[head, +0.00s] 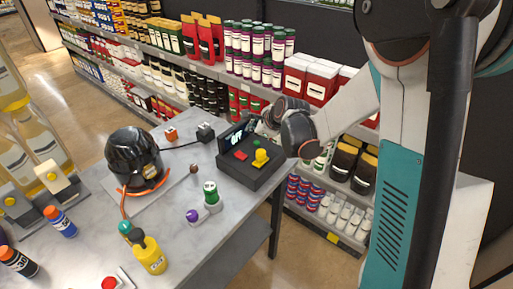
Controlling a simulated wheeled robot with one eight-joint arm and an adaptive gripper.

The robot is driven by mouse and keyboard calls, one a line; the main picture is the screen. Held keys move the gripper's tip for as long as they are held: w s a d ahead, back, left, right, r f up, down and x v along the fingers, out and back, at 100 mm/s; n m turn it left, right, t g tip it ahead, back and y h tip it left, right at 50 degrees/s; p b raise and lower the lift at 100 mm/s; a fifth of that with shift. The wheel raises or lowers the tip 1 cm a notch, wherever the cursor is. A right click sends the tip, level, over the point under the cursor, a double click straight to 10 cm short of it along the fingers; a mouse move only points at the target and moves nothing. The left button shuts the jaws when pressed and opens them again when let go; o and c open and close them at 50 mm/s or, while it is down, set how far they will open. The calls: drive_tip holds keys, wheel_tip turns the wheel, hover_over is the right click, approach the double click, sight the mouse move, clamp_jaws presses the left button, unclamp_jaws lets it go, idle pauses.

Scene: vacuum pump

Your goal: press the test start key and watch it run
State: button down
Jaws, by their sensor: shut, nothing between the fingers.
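A dark control box (245,172) stands at the right end of the grey table. Its upright display (237,136) shows pale lettering too small to read surely. On its top are a red key (241,155) and a yellow knob-like part (261,157); I cannot tell which control is the test start key. My gripper (265,126) is shut and empty at the back right of the box, beside the display. The wrist partly hides it, and I cannot tell whether it touches the box. The black domed pump (133,158) stands to the left with an orange hose.
The grey table (180,238) also holds a green-topped canister (210,192), a purple-topped part (193,216), a yellow bottle (150,256) and small orange (171,133) and dark (205,131) blocks. Stocked shelves (215,70) stand behind. Bottles (45,150) crowd the left.

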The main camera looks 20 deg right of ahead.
sight(255, 143)
drive_tip(key=shift+f+b, duration=0.45)
drive_tip(key=shift+f, duration=0.5)
drive_tip(key=shift+f, duration=0.1)
idle(0.6)
drive_tip(key=shift+f+b, duration=0.25)
drive_tip(key=shift+b, duration=0.15)
drive_tip(key=shift+f+b, duration=0.35)
drive_tip(key=shift+f, duration=0.1)
idle(0.6)
drive_tip(key=shift+r, duration=0.1)
drive_tip(key=shift+r+p, duration=0.55)
drive_tip(key=shift+r, duration=0.2)
drive_tip(key=shift+r, duration=0.1)
drive_tip(key=shift+r+p, duration=1.7)
drive_tip(key=shift+r, duration=0.7)
